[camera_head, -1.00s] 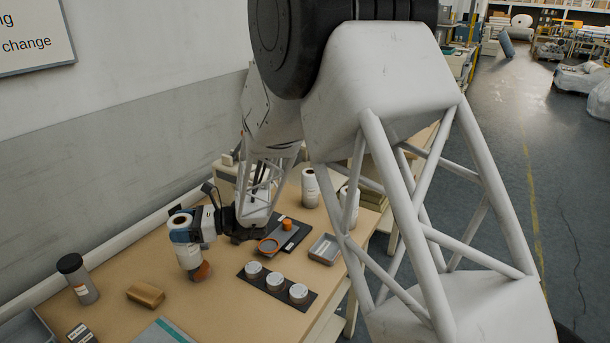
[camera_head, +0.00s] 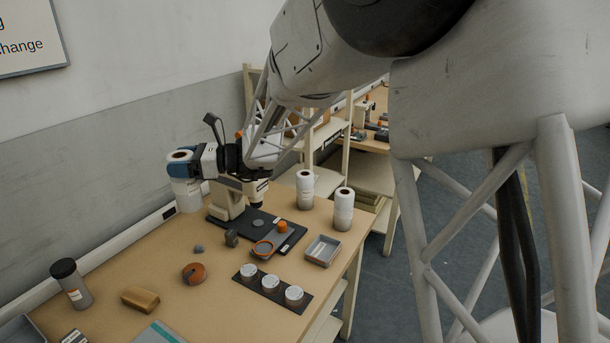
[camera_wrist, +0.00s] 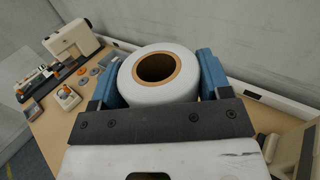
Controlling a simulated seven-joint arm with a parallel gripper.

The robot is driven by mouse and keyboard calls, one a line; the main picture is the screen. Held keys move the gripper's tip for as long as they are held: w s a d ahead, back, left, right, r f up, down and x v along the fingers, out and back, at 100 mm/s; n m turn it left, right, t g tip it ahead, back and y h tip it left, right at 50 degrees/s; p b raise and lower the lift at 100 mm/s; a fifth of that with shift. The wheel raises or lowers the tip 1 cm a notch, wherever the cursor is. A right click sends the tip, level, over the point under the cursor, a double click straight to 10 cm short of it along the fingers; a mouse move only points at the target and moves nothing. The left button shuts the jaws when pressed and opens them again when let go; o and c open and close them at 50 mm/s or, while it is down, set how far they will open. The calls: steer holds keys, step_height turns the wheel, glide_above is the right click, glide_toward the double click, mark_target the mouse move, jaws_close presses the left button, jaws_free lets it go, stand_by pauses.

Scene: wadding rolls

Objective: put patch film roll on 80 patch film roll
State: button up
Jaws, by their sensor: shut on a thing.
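My gripper (camera_head: 190,160) is shut on a white film roll (camera_head: 180,182), with blue fingers on either side near its top. The roll is upright, over the back left of the table by the wall; I cannot tell whether its bottom touches the table. In the wrist view my gripper (camera_wrist: 160,88) holds the same roll (camera_wrist: 135,83), its brown core facing the camera. Two similar upright white rolls stand at the table's back right, one farther back (camera_head: 305,190) and one nearer (camera_head: 343,210). I cannot read which is the 80 patch film roll.
A microscope-like device (camera_head: 228,200) stands close right of the held roll. A dark strip with three round tins (camera_head: 271,287), a grey tray (camera_head: 323,250), an orange-brown round object (camera_head: 193,273), a brown block (camera_head: 140,298) and a black-capped bottle (camera_head: 72,283) lie nearer.

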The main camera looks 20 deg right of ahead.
steer(key=w+d+m+t+h, duration=0.2)
steer(key=w+d+t, duration=0.15)
steer(key=d, duration=0.85)
steer(key=w+d+m+t+h, duration=0.1)
steer(key=w+d+m+t, duration=0.25)
steer(key=d, duration=0.85)
steer(key=w+d+m+t+h, duration=0.2)
steer(key=w+d+t, duration=0.15)
steer(key=d, duration=0.85)
steer(key=f, duration=0.5)
steer(key=shift+w+d, duration=0.25)
steer(key=w+d+f, duration=0.1)
steer(key=w, duration=1.5)
steer(key=shift+d+f, duration=0.2)
steer(key=shift+f, duration=0.05)
steer(key=shift+f, duration=1.85)
